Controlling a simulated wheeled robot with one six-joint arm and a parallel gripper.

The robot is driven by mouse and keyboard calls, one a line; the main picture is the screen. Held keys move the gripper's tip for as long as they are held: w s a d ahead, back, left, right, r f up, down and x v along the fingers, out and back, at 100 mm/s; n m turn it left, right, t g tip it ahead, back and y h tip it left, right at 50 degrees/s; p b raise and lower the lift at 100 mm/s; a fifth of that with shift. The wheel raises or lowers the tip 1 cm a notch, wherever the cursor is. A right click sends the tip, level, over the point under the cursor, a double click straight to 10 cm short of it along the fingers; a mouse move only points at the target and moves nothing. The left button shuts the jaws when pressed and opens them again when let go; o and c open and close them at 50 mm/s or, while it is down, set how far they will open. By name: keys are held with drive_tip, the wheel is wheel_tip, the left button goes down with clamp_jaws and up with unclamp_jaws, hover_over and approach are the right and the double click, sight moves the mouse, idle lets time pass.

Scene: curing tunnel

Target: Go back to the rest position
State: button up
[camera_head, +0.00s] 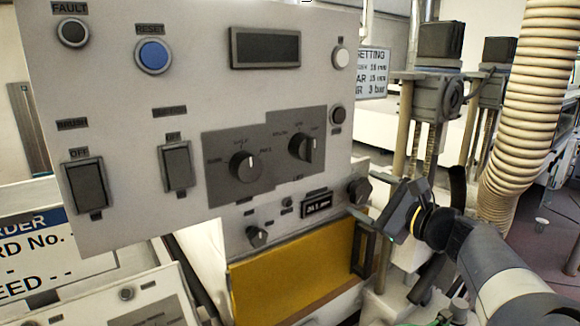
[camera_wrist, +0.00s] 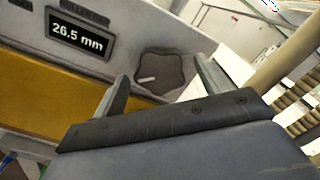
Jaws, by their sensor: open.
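My gripper (camera_head: 370,208) is at the right end of the small lower panel, close to a dark knob (camera_head: 359,190). In the wrist view my gripper (camera_wrist: 160,84) shows two fingers spread apart, with nothing between them. The same knob (camera_wrist: 160,75) appears beyond and between the fingertips; the fingers do not close on it. Whether a fingertip touches the panel cannot be told. A small display beside the knob (camera_wrist: 77,36) reads 26.5 mm.
A large control panel (camera_head: 120,120) with switches, knobs and a blue button fills the left. A yellow panel (camera_head: 290,290) lies below the small panel. Posts with motors (camera_head: 437,95) and a ribbed hose (camera_head: 530,100) stand at the right.

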drive_tip(key=n+b, duration=0.3)
drive_tip(key=n, duration=0.4)
drive_tip(key=shift+f, duration=0.1)
drive_tip(key=n, duration=0.3)
drive_tip(key=shift+b, duration=0.3)
drive_tip(key=shift+n, duration=1.7)
